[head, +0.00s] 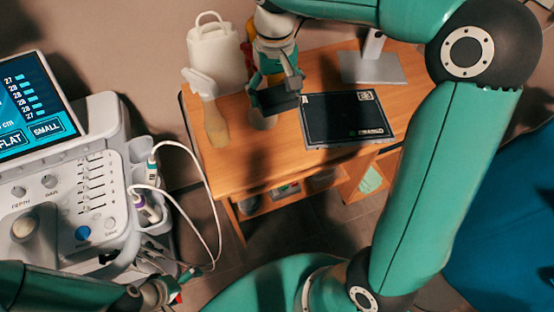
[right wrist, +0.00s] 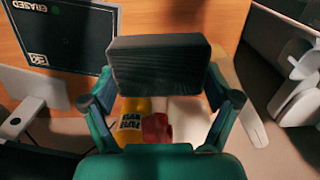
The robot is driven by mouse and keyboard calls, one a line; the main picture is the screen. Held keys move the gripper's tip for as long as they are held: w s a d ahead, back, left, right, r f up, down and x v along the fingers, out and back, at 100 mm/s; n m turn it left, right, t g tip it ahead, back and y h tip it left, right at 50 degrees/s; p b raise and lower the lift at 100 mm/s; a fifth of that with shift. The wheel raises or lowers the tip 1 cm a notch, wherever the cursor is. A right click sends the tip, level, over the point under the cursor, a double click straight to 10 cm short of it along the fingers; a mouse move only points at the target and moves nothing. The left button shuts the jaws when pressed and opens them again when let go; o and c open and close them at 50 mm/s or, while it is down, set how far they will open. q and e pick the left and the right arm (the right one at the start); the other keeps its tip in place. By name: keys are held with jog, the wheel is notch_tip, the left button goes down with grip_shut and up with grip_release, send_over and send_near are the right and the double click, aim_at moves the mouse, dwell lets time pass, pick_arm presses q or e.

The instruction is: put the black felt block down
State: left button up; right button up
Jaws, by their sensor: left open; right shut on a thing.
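The black felt block (head: 274,99) is held in my right gripper (head: 280,88), above the wooden desk near the left edge of a black board (head: 345,120). In the right wrist view the block (right wrist: 160,72) spans between the two fingers of my right gripper (right wrist: 160,92), which are shut on it. Whether the block touches anything beneath is hard to tell. My left gripper (head: 176,286) is low at the bottom left, open, apart from the desk and beside the ultrasound console.
A yellow labelled container (right wrist: 131,122) shows behind the block. The ultrasound console (head: 95,195) with hanging cables stands left. Bare desk lies in front of the block.

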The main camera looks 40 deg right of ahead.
aim_at(276, 151)
notch_tip(276, 151, down, 20)
jog(key=shift+f, duration=0.15)
dwell(0.4)
jog(key=shift+f+b, duration=0.15)
jog(key=shift+b, duration=0.15)
jog(key=o, duration=0.8)
jog(key=shift+c, duration=0.2)
jog(key=shift+r, duration=0.2)
notch_tip(276, 151, up, 12)
